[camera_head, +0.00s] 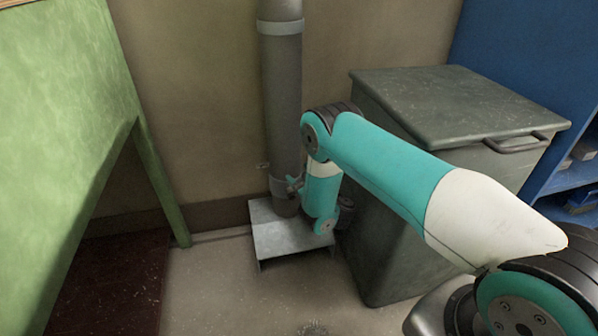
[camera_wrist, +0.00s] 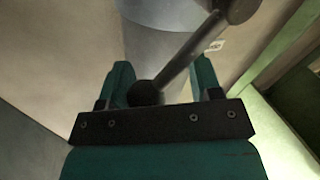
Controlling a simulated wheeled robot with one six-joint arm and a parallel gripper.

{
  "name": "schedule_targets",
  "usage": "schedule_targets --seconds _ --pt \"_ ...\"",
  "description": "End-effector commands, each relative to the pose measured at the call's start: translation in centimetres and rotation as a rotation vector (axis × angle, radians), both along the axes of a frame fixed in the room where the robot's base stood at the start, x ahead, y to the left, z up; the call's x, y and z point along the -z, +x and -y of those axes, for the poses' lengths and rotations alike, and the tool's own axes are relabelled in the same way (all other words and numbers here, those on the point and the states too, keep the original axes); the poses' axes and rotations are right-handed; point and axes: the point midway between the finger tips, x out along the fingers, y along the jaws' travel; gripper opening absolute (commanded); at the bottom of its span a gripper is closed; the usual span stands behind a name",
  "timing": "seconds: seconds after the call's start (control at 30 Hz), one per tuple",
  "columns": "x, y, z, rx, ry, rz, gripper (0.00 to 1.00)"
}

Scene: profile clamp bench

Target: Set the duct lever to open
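The duct (camera_head: 283,100) is a grey vertical pipe against the wall. In the wrist view its curved grey surface (camera_wrist: 165,12) fills the top middle. The duct lever (camera_wrist: 187,62) is a dark rod running from a round hub at the upper right down to a ball knob (camera_wrist: 145,94). My gripper (camera_wrist: 163,64) is open, with the knob between its two teal fingers, closer to the left one. I cannot tell whether the knob touches that finger. In the head view my wrist is beside the duct's lower end, and the lever cannot be made out clearly.
A grey metal step (camera_head: 290,238) stands under the duct. A large lidded grey bin (camera_head: 450,100) is close on the right, beside my arm. A green table (camera_head: 60,130) is on the left and a blue shelf (camera_head: 530,50) at far right. Floor in front is clear.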

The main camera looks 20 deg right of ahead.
Motion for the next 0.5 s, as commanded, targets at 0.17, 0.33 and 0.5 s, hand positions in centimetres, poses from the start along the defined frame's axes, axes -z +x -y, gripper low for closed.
schedule_targets --seconds 0.17,0.33,0.5 --pt "-0.28 0.16 0.12 0.002 -0.001 0.006 0.66" --pt "-0.5 0.17 0.16 0.002 -0.002 0.008 0.66" --pt "-0.73 -0.49 0.31 -0.001 -0.001 0.004 0.66"
